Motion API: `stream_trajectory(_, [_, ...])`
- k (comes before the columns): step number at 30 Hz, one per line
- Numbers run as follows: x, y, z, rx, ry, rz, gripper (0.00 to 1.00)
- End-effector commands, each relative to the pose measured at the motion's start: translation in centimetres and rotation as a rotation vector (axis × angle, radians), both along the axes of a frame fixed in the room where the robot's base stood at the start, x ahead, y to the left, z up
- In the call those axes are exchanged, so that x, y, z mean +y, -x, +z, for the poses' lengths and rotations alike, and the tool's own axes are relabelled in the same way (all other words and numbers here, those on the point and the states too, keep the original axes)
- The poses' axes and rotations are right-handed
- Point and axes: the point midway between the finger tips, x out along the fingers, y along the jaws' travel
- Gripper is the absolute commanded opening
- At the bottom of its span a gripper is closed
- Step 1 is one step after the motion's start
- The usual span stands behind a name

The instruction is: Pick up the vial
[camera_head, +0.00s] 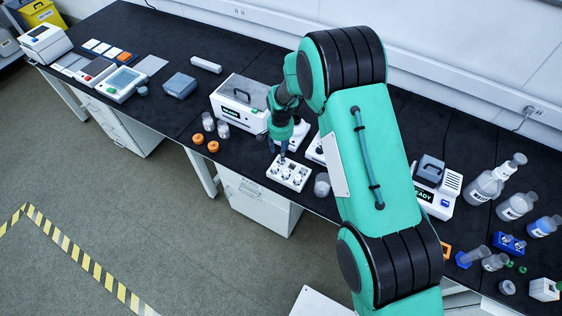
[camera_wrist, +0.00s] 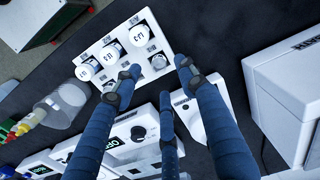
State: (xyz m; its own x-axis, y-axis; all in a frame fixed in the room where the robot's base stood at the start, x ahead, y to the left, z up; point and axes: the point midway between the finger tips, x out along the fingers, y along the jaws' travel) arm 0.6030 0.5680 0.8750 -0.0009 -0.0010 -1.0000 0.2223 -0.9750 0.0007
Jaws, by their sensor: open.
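A white vial rack (camera_head: 301,183) sits near the front edge of the black bench, below my gripper (camera_head: 283,156). The wrist view shows the rack (camera_wrist: 119,37) at an angle, with several white-capped vials in it. Labelled vial caps (camera_wrist: 137,35) line its upper row. One fingertip covers part of the lower row. I cannot tell whether any finger touches a vial.
A clear beaker (camera_head: 322,186) stands close right of the rack; the wrist view shows a clear container (camera_wrist: 66,104) beside the rack. A white instrument box (camera_head: 240,100) stands behind left. Orange rings (camera_head: 198,139) and small jars (camera_head: 208,122) lie left. Bottles (camera_head: 482,188) stand far right.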

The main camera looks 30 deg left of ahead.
Motion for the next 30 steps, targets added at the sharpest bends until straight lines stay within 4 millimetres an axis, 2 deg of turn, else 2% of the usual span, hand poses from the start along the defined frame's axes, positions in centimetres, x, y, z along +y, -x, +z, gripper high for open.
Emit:
stream_trajectory(16, [0.0, 0.0, -0.6, -0.001, 0.000, 0.000, 0.42])
stream_trajectory(30, [-0.2, -0.1, -4.7, 0.000, 0.000, 0.000, 0.42])
